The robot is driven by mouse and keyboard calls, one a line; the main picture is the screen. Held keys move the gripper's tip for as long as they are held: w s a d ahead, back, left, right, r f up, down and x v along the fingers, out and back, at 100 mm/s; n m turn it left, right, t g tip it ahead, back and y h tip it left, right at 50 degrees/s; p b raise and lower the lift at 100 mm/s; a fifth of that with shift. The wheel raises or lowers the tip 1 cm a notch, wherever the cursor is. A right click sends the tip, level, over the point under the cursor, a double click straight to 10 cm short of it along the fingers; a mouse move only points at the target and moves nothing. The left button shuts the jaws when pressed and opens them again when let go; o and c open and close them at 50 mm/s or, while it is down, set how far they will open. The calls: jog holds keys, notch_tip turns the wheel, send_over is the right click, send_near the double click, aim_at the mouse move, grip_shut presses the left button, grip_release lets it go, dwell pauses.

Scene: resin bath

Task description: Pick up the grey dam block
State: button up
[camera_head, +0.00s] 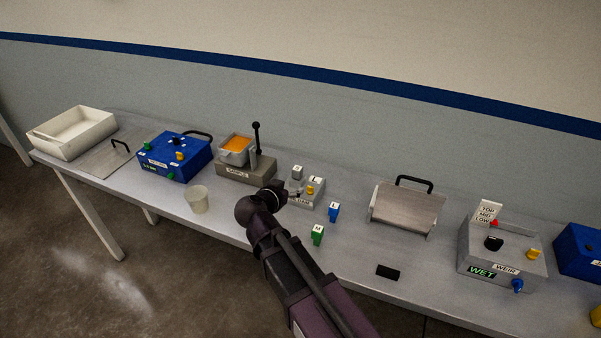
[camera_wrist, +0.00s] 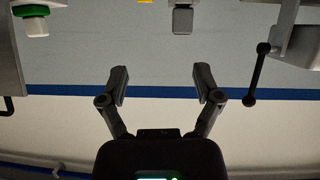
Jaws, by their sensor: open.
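The grey dam block (camera_head: 297,173) is small, with a light label on top. It stands at the back left of the grey box marked DAM (camera_head: 304,202) in the head view; I cannot tell whether it touches the box. In the wrist view a grey block (camera_wrist: 183,20) shows near the top edge, beyond the fingertips. My gripper (camera_wrist: 167,82) is open, with nothing between its fingers. In the head view my gripper (camera_head: 291,195) is small and partly hidden by my wrist, close to the left side of the DAM box.
A blue block (camera_head: 333,212) and a green block (camera_head: 317,236) stand in front right. A yellow piece (camera_head: 311,188) is on the DAM box. The sample box (camera_head: 245,170) with an upright black lever (camera_head: 256,138) stands left.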

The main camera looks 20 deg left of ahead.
aim_at(296, 172)
jog(key=a, duration=0.3)
jog(key=shift+s+r+t+y, duration=0.25)
jog(key=shift+r+t+y, duration=0.15)
jog(key=shift+w, duration=0.1)
jog(key=b+x, duration=0.2)
jog(key=x, duration=0.5)
jog(key=shift+f+b, duration=0.15)
jog(key=shift+b, duration=0.2)
jog(key=shift+w+d+f, duration=0.15)
jog(key=shift+w, duration=0.5)
jog(key=shift+b+x, duration=1.1)
jog(key=shift+x, duration=1.55)
jog(key=shift+d, duration=0.1)
